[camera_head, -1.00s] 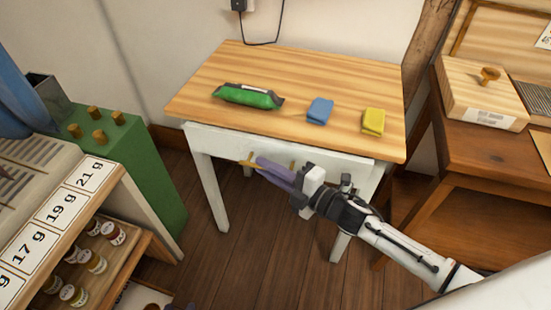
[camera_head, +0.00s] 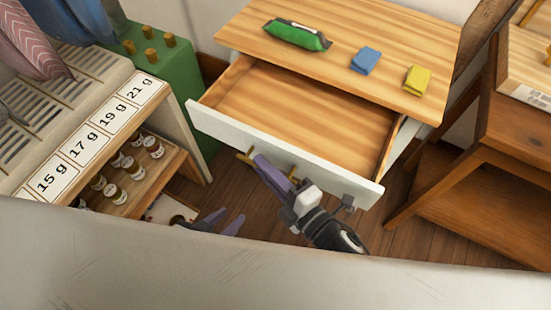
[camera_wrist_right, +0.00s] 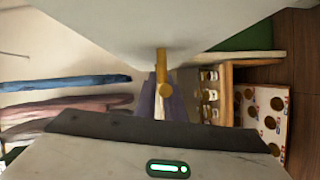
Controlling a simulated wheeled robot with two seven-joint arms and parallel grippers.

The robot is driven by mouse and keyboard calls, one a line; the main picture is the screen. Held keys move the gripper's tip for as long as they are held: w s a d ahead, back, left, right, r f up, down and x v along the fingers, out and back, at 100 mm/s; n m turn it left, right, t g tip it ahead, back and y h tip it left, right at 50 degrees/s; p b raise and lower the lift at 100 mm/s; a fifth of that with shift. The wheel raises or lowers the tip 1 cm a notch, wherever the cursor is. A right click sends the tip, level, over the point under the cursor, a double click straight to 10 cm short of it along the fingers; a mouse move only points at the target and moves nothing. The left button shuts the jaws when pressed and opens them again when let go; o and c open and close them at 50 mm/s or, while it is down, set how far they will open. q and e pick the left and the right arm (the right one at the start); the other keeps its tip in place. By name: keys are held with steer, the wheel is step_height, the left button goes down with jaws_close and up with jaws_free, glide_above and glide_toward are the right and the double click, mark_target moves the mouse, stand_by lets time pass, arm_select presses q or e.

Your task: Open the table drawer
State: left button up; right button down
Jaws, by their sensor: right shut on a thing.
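The table (camera_head: 340,45) has a light wood top and a white drawer (camera_head: 300,105) that stands wide open, its wooden inside bare. My right gripper (camera_head: 257,163) is at the outer side of the drawer front and shut on the brass drawer handle (camera_head: 245,157). In the right wrist view, the brass handle (camera_wrist_right: 162,72) sits between the purple fingers, below the pale drawer front. My left gripper (camera_head: 222,222) is low over the floor, left of the right one, with its fingers apart and nothing between them.
On the tabletop lie a green packet (camera_head: 297,36), a blue folded item (camera_head: 365,61) and a yellow one (camera_head: 417,79). A shelf unit with jars (camera_head: 133,168) and a green box (camera_head: 165,70) stand left. A brown wooden desk (camera_head: 490,130) stands close on the right.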

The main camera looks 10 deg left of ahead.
steer(key=c, duration=1.8)
jaws_free()
steer(key=shift+c, duration=0.2)
steer(key=v, duration=1)
steer(key=shift+d, duration=0.15)
steer(key=shift+s, duration=0.2)
